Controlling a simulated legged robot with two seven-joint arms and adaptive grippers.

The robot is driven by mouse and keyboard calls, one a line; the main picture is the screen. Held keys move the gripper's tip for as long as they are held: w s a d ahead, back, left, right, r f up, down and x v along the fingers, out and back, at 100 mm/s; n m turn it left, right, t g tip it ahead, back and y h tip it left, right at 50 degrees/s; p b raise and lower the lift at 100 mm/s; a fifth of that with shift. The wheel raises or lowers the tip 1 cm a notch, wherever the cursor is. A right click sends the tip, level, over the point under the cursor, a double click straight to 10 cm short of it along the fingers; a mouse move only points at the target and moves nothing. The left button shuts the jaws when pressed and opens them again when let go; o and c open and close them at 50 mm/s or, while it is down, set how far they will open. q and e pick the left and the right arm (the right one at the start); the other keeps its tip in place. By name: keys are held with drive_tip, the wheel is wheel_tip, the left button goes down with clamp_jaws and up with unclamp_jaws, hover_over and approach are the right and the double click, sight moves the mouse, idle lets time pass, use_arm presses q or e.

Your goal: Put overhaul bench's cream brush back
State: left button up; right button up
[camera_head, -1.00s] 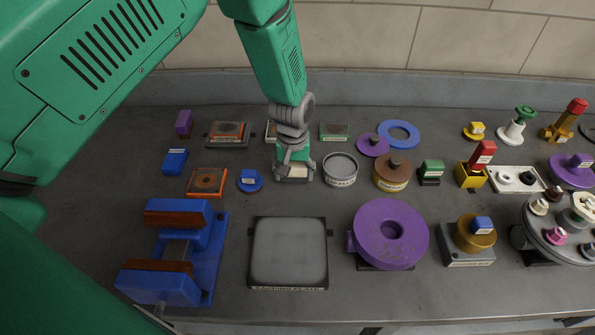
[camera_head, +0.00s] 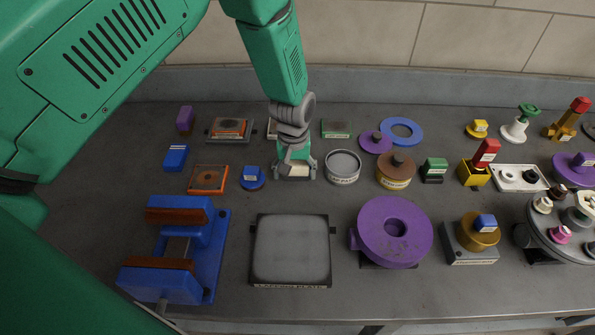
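My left gripper (camera_head: 295,172) reaches down to the back middle of the bench. Its two fingers are spread, one on each side of a small cream block (camera_head: 298,170), which may be the cream brush. Small gaps seem to show beside the block, but contact is hard to judge. The gripper hides the block's upper part, and I cannot see bristles. A round grey tin (camera_head: 342,167) stands just right of the gripper. A blue round piece (camera_head: 252,177) lies to its left. My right gripper is not in view.
A blue vise-like fixture (camera_head: 217,255), a grey lapping plate (camera_head: 291,250) and a purple round device (camera_head: 372,225) stand in front. A brown-lidded tin (camera_head: 395,172) and a green block (camera_head: 434,168) stand to the right. Small pads line the back. Bare bench shows between them.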

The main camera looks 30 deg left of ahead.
sight(294, 164)
use_arm(q)
drive_tip(key=shift+a, duration=0.2)
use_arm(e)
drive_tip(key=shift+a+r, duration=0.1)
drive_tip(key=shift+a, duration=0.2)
use_arm(q)
drive_tip(key=o, duration=0.3)
drive_tip(key=shift+d, duration=0.1)
drive_tip(key=shift+o, duration=1.4)
drive_tip(key=shift+d, duration=0.1)
drive_tip(key=shift+d+r, duration=0.1)
drive_tip(key=shift+d, duration=0.15)
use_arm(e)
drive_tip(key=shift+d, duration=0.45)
